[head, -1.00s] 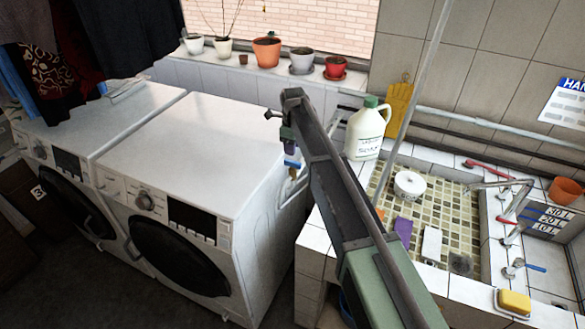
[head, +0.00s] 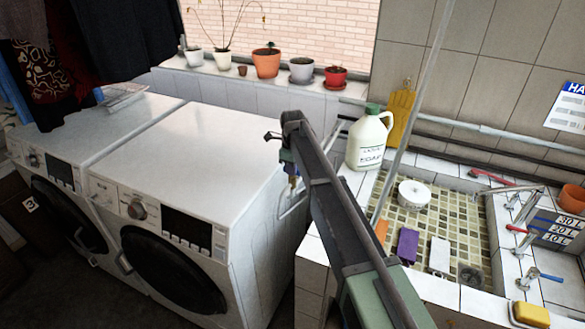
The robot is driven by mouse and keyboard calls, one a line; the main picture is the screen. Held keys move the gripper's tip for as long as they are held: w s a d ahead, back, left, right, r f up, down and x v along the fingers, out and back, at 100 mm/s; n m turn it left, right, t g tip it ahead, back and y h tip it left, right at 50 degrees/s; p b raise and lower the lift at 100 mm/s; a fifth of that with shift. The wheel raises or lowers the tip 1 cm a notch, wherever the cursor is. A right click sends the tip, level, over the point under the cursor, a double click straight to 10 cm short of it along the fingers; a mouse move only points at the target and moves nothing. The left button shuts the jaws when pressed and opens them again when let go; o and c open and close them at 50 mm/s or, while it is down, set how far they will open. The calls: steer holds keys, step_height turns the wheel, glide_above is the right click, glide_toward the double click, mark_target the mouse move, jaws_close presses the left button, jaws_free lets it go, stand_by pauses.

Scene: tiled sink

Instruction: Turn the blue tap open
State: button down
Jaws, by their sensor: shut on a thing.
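My arm reaches away from the camera to the gap between the right washing machine and the tiled sink. My gripper (head: 287,157) is small and mostly hidden by the wrist; it is shut at a blue-handled tap. A bit of blue and the brass body of this tap (head: 293,181) show just below the gripper, beside the machine's far right side. The angle of its handle is hard to make out. Another tap with a blue lever (head: 543,275) stands on the sink's right rim, well apart from my gripper.
The right washing machine (head: 190,150) stands close left of my arm. A white jug (head: 367,145) stands on the sink's back left corner. A slanting pole (head: 415,110) rises right of my arm. Flower pots (head: 266,62) line the window sill.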

steer(key=shift+n, duration=0.4)
steer(key=n, duration=0.3)
steer(key=shift+n, duration=0.4)
steer(key=n, duration=0.4)
steer(key=shift+n, duration=0.3)
steer(key=n, duration=0.8)
steer(key=shift+n, duration=0.3)
steer(key=c, duration=1.1)
jaws_free()
